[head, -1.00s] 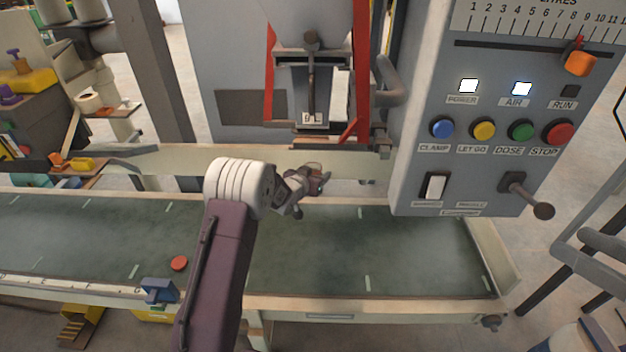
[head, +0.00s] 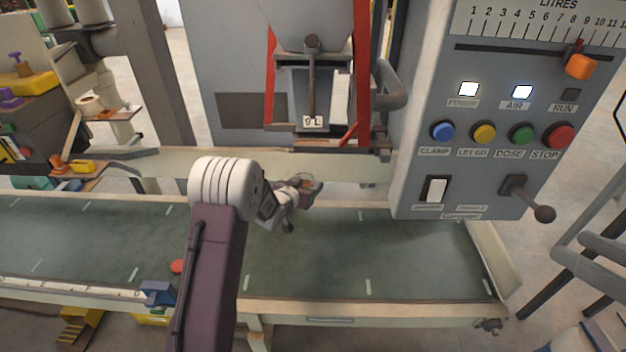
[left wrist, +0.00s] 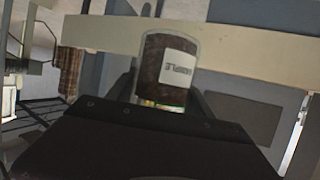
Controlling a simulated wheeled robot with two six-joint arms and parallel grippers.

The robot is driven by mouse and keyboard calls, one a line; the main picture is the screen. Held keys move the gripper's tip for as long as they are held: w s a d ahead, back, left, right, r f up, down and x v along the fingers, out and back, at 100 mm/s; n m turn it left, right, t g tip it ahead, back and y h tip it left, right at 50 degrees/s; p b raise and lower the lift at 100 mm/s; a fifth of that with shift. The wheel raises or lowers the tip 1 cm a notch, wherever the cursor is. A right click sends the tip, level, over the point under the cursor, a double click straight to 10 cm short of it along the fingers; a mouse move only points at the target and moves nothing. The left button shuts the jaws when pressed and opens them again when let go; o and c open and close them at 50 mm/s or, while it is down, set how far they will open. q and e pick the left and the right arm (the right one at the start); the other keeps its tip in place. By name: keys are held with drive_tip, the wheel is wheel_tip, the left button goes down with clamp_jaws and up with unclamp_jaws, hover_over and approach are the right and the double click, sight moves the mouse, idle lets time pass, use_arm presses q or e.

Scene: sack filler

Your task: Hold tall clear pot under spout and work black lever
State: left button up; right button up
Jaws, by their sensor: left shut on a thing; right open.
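In the left wrist view a pot (left wrist: 165,72) with a pale label and dark brown showing through its wall sits between my left gripper's fingers (left wrist: 168,103). That gripper is shut on it; its dark body hides the pot's lower part. The dark lever (head: 529,199) with a round knob sticks out at the control box's lower right.
The grey control box (head: 407,165) has blue, yellow, green and red buttons, with POWER and AIR lamps lit. The green belt (head: 330,260) is mostly clear. Red bars (head: 271,75) flank the spout.

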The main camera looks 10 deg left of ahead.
use_arm(q)
drive_tip(key=s+a, duration=0.3)
drive_tip(key=s, duration=0.6)
drive_tip(key=shift+a+b, duration=0.35)
drive_tip(key=shift+b, duration=0.05)
